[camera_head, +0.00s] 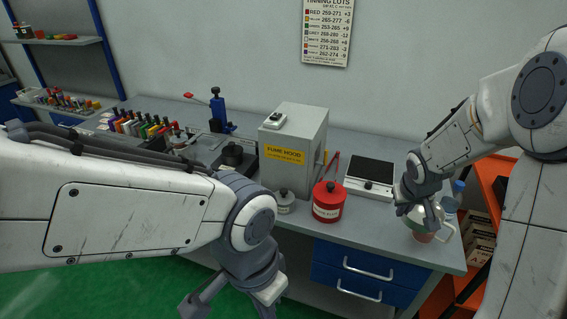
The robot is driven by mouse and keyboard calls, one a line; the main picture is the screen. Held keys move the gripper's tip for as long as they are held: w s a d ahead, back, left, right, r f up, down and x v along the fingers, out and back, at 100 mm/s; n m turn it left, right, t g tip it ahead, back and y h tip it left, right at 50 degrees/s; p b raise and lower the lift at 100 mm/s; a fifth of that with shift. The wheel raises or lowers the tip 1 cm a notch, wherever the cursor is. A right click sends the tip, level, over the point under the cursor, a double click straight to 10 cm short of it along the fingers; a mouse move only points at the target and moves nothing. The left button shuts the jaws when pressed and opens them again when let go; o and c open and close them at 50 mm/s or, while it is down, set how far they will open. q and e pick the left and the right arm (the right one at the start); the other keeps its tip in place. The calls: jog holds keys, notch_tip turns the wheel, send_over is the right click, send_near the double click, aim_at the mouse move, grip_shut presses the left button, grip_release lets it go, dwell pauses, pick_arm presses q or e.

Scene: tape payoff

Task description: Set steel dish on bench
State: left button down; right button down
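The grey bench (378,238) runs along the wall. I cannot make out a steel dish for certain in this view. My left gripper (232,302) hangs low in front of the bench over the green floor, its fingers spread, with nothing visible between them. My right gripper (424,214) points down at the bench's right end, right at a pale jug-like vessel (441,231) with a handle. The gripper covers part of this vessel, and I cannot tell whether its fingers grip anything. A small reddish piece shows below the fingers.
A grey fume hood box (296,142), a red canister (328,203), a small grey canister (285,203) and a black-topped device (371,174) stand on the bench. Several coloured bottles (145,128) stand at left. An orange rack (490,180) is at right. The front bench strip is clear.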

send_over(356, 220)
jog(key=s, duration=0.2)
jog(key=f, duration=0.6)
jog(key=shift+w+a+f+b, duration=0.2)
jog(key=shift+w+f+b, duration=0.05)
jog(key=shift+f+b, duration=0.15)
jog(key=shift+w+a+f, duration=0.1)
jog(key=shift+f, duration=0.1)
jog(key=shift+f+b, duration=0.5)
jog(key=shift+f, duration=1.4)
jog(key=shift+f, duration=0.15)
jog(key=c, duration=1.1)
grip_release()
